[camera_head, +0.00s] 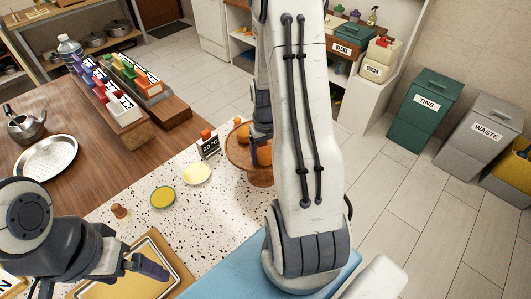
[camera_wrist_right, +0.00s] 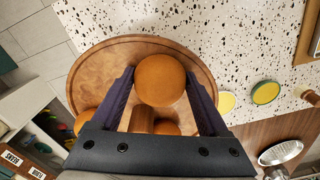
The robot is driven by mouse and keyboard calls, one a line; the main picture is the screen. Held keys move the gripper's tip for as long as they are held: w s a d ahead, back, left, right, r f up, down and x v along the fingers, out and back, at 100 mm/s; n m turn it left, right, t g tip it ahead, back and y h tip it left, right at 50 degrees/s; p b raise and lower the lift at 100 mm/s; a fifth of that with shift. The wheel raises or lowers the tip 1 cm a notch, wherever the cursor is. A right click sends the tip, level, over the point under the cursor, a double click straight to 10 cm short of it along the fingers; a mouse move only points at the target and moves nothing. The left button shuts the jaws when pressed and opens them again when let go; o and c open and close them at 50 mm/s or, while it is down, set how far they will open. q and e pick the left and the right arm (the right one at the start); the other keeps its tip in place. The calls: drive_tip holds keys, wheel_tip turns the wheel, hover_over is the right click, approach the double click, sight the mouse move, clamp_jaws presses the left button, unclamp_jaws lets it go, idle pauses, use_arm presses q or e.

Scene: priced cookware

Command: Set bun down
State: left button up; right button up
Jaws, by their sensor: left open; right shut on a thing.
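A round orange-brown bun (camera_wrist_right: 160,80) sits between the fingers of my right gripper (camera_wrist_right: 160,92), which is shut on it. The gripper is over a round wooden stand (camera_wrist_right: 95,68), which also shows in the head view (camera_head: 236,160). More buns (camera_wrist_right: 86,120) lie on the stand on the gripper's near side, partly hidden by the gripper. In the head view my right arm covers part of the stand. I cannot tell whether the held bun touches the stand. My left gripper (camera_head: 97,282) is open at the lower left, over a framed tray (camera_head: 170,258).
A small price sign (camera_head: 208,147) stands beside the stand. Yellow discs (camera_head: 197,174) and a wooden peg (camera_head: 120,211) are on the speckled counter.

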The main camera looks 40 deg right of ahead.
sight(266, 151)
drive_tip(key=o, duration=1.2)
drive_tip(key=shift+f, duration=0.1)
drive_tip(key=shift+o, duration=0.2)
drive_tip(key=shift+r, duration=0.6)
wheel_tip(266, 151, up, 11)
drive_tip(key=b, duration=0.2)
